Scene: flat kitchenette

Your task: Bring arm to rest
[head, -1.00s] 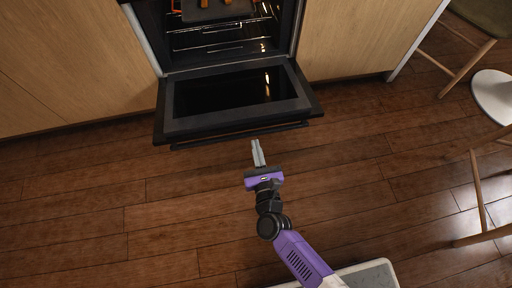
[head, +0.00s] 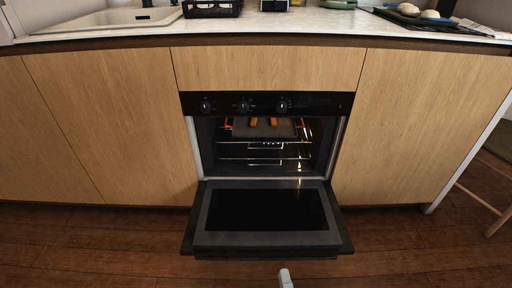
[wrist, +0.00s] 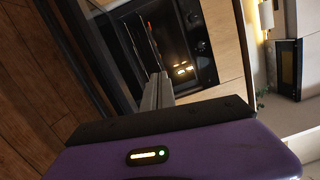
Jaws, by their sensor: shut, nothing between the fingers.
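My gripper (head: 286,278) shows only its fingertips at the bottom edge of the head view, in front of the open oven door. The wrist view shows its purple body and the two grey fingers (wrist: 157,90) shut together with nothing between them. The fingers point toward the open oven and are apart from it as far as I can see. The rest of my arm is out of the head view.
The oven (head: 265,104) stands open, its door (head: 218,239) folded down. A dark tray (head: 280,130) with orange items sits on the upper rack. The counter (head: 310,22) holds a sink (head: 100,20) and a black crate (head: 212,8). A wooden stool (head: 485,195) stands at right.

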